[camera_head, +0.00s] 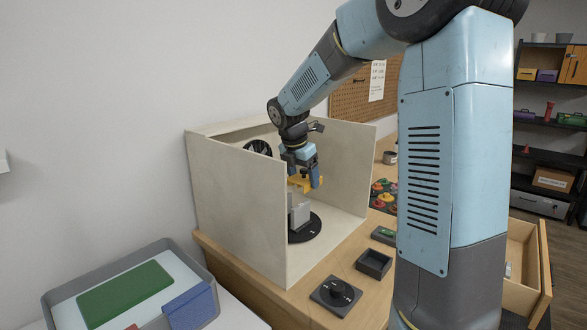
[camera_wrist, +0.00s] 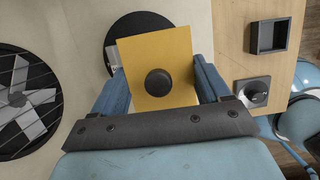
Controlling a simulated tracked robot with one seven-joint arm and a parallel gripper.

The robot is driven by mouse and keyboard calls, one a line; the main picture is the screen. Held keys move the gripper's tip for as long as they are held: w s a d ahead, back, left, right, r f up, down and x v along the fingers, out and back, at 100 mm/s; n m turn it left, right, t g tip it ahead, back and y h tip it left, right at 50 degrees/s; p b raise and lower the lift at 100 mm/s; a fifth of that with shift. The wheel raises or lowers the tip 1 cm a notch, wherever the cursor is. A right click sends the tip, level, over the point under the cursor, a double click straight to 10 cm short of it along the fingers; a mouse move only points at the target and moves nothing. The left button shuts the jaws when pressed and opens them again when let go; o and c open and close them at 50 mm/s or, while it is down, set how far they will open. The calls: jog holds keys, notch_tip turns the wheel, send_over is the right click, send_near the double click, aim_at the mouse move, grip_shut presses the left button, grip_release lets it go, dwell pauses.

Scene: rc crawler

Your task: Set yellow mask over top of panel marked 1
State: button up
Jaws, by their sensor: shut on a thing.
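The yellow mask (camera_wrist: 135,58) is a flat square plate with a round black knob (camera_wrist: 158,83) at its middle. My gripper (camera_wrist: 158,82) has its blue fingers at the mask's left and right sides and holds it. In the head view, my gripper (camera_head: 304,178) is inside the pale booth, and the mask (camera_head: 302,183) sits just above a grey upright panel (camera_head: 300,211). The panel stands on a black disc (camera_head: 306,232). I cannot read a number on the panel. In the wrist view, the mask hides most of the disc (camera_wrist: 140,20) and the panel.
The booth (camera_head: 240,200) has walls close around my arm and an open front. A fan (camera_wrist: 22,97) is on the booth's back wall. On the bench are a dial (camera_head: 335,295) and a small dark box (camera_head: 374,264). A grey tray (camera_head: 60,300) is at the lower left.

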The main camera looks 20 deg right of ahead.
aim_at(300, 205)
jog(key=shift+w+a, duration=0.2)
jog(key=shift+w, duration=0.1)
jog(key=shift+w+a, duration=0.2)
jog(key=shift+a, duration=0.05)
jog(key=shift+d, duration=0.1)
jog(key=shift+f, duration=2.2)
jog(key=shift+s+f, duration=0.1)
jog(key=shift+f, duration=2)
